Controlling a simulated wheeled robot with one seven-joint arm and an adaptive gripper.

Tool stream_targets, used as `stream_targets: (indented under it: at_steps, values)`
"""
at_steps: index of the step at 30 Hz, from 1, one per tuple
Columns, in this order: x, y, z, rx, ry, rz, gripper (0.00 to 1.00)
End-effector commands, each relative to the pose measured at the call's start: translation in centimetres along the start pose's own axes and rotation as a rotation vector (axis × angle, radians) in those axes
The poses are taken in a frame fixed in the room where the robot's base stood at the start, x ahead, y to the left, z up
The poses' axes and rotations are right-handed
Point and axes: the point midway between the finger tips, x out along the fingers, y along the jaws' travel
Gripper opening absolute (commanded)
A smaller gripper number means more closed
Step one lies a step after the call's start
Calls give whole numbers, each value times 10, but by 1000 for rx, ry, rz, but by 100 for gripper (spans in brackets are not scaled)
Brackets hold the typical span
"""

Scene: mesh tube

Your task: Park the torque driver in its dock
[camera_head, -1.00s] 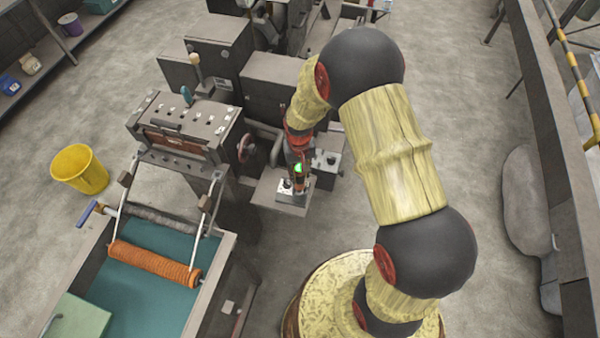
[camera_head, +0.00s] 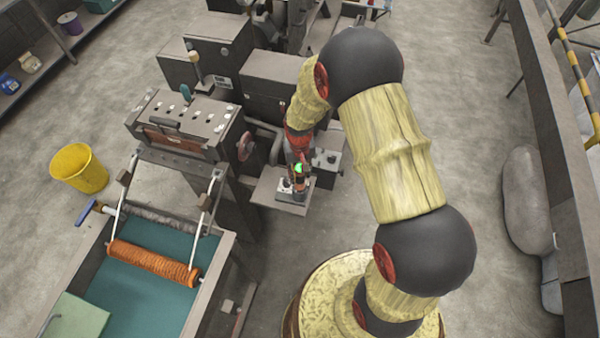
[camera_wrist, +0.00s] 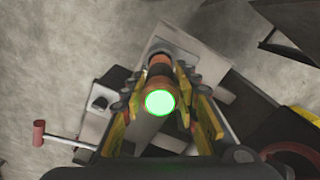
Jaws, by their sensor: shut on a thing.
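The torque driver is an orange and dark cylinder with a glowing green end cap (camera_wrist: 160,102); it also shows in the head view (camera_head: 298,169). My gripper (camera_wrist: 168,92) has its yellow fingers closed on both sides of the driver. The driver stands roughly upright above a small grey shelf (camera_head: 270,194). A dark grey round part (camera_wrist: 172,44) shows around or under the driver's far end and may be the dock. I cannot tell whether the tip is inside it. A pale block with a dark round top (camera_wrist: 99,101) sits beside the driver.
A grey machine (camera_head: 185,125) with a handwheel (camera_head: 245,146) stands left of the shelf. A dark box (camera_head: 328,161) is close on the right. A tray with an orange roller (camera_head: 152,264) and a yellow bucket (camera_head: 79,168) are farther left.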

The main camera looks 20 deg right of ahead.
Motion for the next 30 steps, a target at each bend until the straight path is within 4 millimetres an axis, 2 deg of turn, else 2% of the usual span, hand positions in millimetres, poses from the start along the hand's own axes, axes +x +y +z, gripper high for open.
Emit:
stream_targets:
  at_steps: [30]
  values:
    - [10, 0, -1, 0, 2, 0, 0]
